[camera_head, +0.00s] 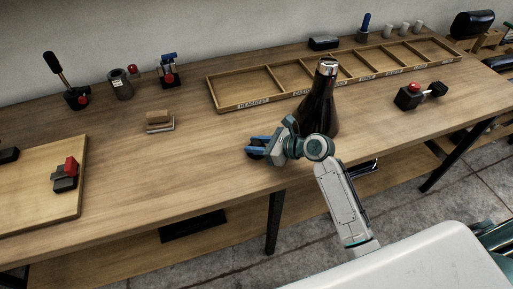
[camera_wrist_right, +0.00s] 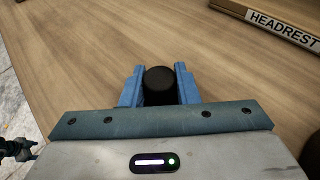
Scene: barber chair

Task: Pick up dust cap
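The dust cap looks like a small black round piece; in the right wrist view the dust cap (camera_wrist_right: 160,84) sits between the two blue fingers. My right gripper (camera_wrist_right: 160,88) has a finger against each side of it, with no clear gap showing. In the head view my right gripper (camera_head: 257,147) is low over the front part of the workbench (camera_head: 215,165), and the cap is mostly hidden by the fingers. I cannot tell whether the cap touches the bench top. My left gripper is not in view.
A dark bottle (camera_head: 317,105) stands right beside my right gripper and wrist. A long wooden divided tray (camera_head: 240,104) lies behind it. A wooden block (camera_head: 160,122), several small tools and a board (camera_head: 40,200) are to the left. Bench between block and gripper is clear.

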